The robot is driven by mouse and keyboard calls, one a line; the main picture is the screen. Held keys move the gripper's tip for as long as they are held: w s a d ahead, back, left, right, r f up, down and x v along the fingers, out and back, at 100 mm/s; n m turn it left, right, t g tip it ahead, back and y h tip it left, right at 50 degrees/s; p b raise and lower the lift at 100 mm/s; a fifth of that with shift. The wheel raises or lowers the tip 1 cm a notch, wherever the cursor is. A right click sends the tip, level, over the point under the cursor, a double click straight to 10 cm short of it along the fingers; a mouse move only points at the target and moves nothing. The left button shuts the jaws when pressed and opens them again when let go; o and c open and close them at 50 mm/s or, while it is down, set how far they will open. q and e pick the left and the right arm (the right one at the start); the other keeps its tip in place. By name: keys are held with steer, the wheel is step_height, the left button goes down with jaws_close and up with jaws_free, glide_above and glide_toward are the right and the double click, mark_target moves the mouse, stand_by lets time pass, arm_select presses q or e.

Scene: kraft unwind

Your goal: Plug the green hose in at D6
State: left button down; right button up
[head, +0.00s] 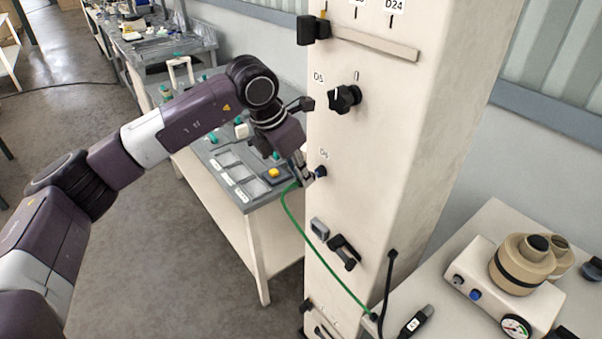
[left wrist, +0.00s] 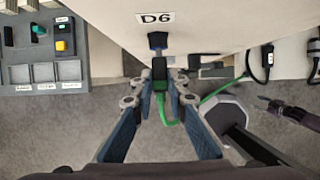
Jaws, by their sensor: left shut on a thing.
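My left gripper (head: 307,177) is at the front of the cream column, just below the D6 label (head: 324,154). In the left wrist view its two fingers (left wrist: 159,88) are shut on the black plug of the green hose (left wrist: 159,72). The plug points at the dark blue D6 socket (left wrist: 157,40), in line with it and very close. I cannot tell whether its tip is in the socket. The green hose (head: 312,247) hangs from the plug and runs down right to the column's foot. My right gripper (left wrist: 268,103) shows small at the right of the wrist view; its jaws are unclear.
A black knob (head: 345,98) sits above D6, and a black lever (head: 344,252) and grey box (head: 319,229) below. A grey-topped bench (head: 257,190) with buttons stands left, behind my arm. A black cable (head: 389,282) hangs right, beside a table with a gauge unit (head: 505,290).

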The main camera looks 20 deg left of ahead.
arm_select(q)
steer(key=shift+w+d, duration=0.2)
steer(key=shift+w, duration=0.05)
stand_by(0.5)
steer(key=c, duration=1.8)
jaws_free()
